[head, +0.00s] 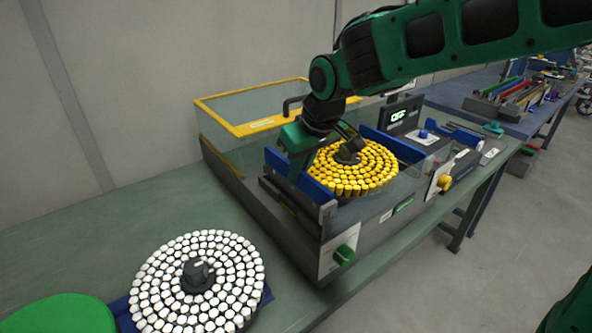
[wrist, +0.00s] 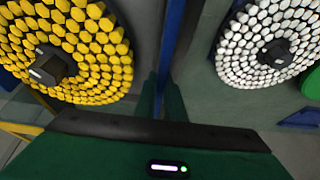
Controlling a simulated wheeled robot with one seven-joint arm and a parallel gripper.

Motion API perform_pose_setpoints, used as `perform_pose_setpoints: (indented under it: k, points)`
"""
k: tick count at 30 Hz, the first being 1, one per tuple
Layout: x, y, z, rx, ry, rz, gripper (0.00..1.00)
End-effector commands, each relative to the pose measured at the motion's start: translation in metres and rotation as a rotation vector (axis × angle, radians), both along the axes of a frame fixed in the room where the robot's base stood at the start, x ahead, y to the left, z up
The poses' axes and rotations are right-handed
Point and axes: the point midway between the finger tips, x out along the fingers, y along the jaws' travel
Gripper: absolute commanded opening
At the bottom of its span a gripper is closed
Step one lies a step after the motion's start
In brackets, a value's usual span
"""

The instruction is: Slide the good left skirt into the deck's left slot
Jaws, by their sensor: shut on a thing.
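My gripper (head: 299,168) is over the left side of the grey deck (head: 290,204), its green fingers pointing down. It is shut on a long blue skirt (head: 318,190), which stands on edge along the deck's left side, left of the yellow-capped disc. In the wrist view the skirt (wrist: 172,45) is a thin blue strip running up from between the fingers (wrist: 162,98). The left slot is hidden under the skirt and gripper, so I cannot tell how far the skirt sits in it. Another blue skirt (head: 408,149) stands on the deck's right side.
A disc of yellow caps (head: 365,180) fills the deck's middle. A clear cover with a yellow frame (head: 238,128) stands behind. A white-capped disc (head: 165,270) with blue pieces under it and a green disc (head: 60,316) lie on the bench at left. Bench between is clear.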

Motion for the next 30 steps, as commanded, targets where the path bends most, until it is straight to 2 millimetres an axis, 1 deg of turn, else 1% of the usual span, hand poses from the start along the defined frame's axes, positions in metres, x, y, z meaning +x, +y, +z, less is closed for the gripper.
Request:
perform_pose_setpoints:
  k: [18, 30]
  points:
    - [0.0012, 0.0004, 0.0007, 0.001, -0.002, 0.000, 0.00]
    - [0.0008, 0.0010, -0.0061, 0.000, -0.001, 0.001, 0.00]
